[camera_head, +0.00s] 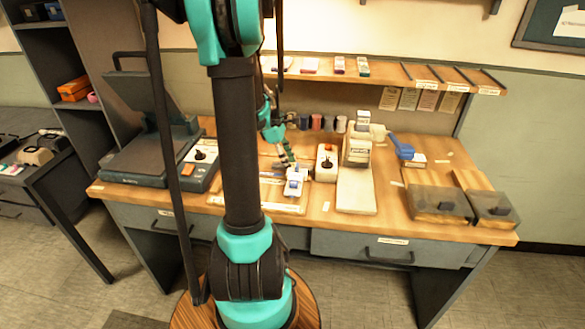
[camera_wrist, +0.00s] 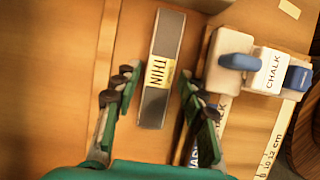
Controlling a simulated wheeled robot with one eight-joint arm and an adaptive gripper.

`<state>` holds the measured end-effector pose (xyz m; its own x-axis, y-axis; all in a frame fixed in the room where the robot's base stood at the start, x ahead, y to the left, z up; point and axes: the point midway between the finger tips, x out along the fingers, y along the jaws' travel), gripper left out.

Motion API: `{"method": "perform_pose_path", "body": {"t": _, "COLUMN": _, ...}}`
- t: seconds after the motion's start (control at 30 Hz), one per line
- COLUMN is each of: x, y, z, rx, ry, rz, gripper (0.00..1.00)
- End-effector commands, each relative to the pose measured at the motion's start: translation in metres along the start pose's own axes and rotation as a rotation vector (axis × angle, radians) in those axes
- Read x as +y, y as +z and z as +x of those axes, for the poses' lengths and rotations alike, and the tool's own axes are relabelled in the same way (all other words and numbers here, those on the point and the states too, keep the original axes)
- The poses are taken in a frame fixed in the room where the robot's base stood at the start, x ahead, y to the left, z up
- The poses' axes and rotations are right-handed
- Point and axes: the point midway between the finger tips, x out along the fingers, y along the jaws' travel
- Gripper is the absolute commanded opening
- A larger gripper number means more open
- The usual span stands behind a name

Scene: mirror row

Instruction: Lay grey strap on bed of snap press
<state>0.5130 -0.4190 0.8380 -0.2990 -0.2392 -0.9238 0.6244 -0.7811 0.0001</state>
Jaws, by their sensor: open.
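A flat grey strap (camera_wrist: 155,108) with a yellow label reading THIN lies on a wooden surface in the wrist view. My gripper (camera_wrist: 158,78) is open, with one finger on each side of the strap and gaps between. In the head view my gripper (camera_head: 284,158) is above the middle of the bench, partly behind my arm. I cannot make out the strap there. A cream machine (camera_head: 356,190) with a long flat bed and a blue lever (camera_head: 401,147) stands right of my gripper; it may be the snap press, but I cannot read its label.
A cream unit with a black knob (camera_head: 326,162) stands beside my gripper. A dark lidded machine (camera_head: 150,155) is at left. Grey-lidded boxes (camera_head: 438,203) are at right. A shelf (camera_head: 385,77) runs above.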

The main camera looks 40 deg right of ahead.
Motion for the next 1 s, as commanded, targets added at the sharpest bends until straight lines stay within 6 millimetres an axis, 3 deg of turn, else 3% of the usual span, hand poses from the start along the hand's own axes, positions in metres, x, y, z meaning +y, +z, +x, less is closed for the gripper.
{"method": "perform_pose_path", "body": {"t": 0.27, "x": -0.0002, "y": 0.0000, "z": 0.0048, "rx": 0.000, "ry": 0.001, "rz": 0.000, "gripper": 0.41}}
{"method": "perform_pose_path", "body": {"t": 0.6, "x": -0.0002, "y": 0.0000, "z": 0.0046, "rx": 0.000, "ry": 0.001, "rz": 0.001, "gripper": 0.02}}
{"method": "perform_pose_path", "body": {"t": 1.0, "x": 0.0000, "y": 0.0022, "z": -0.0008, "rx": 0.000, "ry": 0.001, "rz": 0.001, "gripper": 0.00}}
